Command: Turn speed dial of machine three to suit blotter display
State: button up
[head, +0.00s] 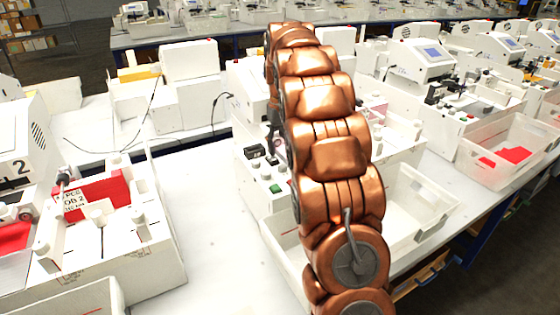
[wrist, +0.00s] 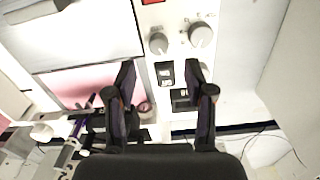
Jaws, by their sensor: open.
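In the wrist view, a light machine panel carries two grey round dials, a smaller left dial (wrist: 158,44) and a larger right dial (wrist: 201,35) with small marks around it. I cannot read which is the speed dial. My gripper (wrist: 158,72) is open and empty, its two dark fingers apart over the panel, below the dials in the picture. A rounded grey part shows partly hidden behind the right finger. In the head view my copper arm covers much of a white machine (head: 252,165), whose number is hidden. I cannot make out a blotter display.
Black panel parts (wrist: 165,73) sit between my fingers. A red switch (wrist: 155,2) is at the top edge. In the head view, a machine marked 2 (head: 80,270) with a job card stands left. A clear bin (head: 425,200) stands right; bare table (head: 205,215) lies between machines.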

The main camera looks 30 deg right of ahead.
aim_at(283, 166)
jog(key=shift+d+f+p, duration=0.1)
jog(key=shift+f+p, duration=0.7)
jog(key=shift+f, duration=2.4)
grip_shut()
